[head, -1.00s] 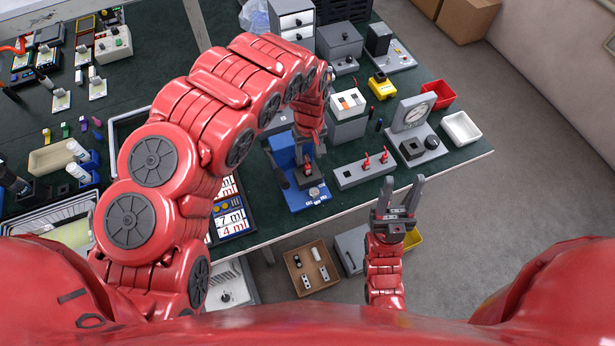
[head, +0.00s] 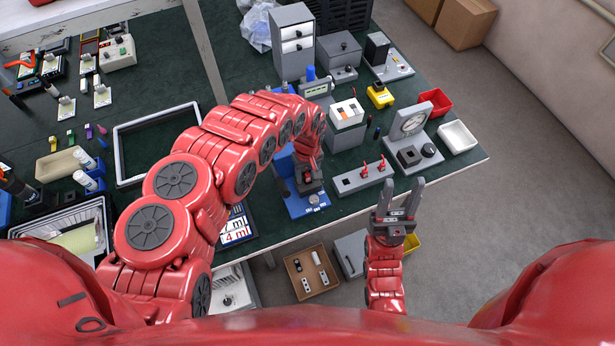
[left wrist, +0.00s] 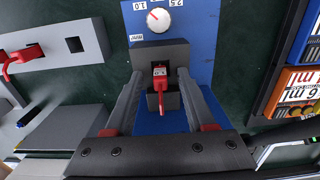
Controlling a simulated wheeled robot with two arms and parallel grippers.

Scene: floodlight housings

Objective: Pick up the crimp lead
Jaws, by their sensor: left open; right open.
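The crimp lead, a red plug with a red tail (left wrist: 161,88), sits in a dark block (left wrist: 150,54) on a blue crimping fixture (left wrist: 199,40) with a white dial. The fixture also shows in the head view (head: 312,205) at the bench's front edge. My left gripper (left wrist: 160,76) is open, with one finger on each side of the lead and apart from it. In the head view my left gripper (head: 308,182) is low over the fixture and partly hides the block. My right gripper (head: 402,196) is open and empty, in front of the bench edge.
A grey strip (head: 362,178) with two red plugs stands right of the fixture. Number cards (head: 236,228) lie left of it. A gauge stand (head: 410,135), a red bin (head: 436,101) and a white bin (head: 458,137) are further right.

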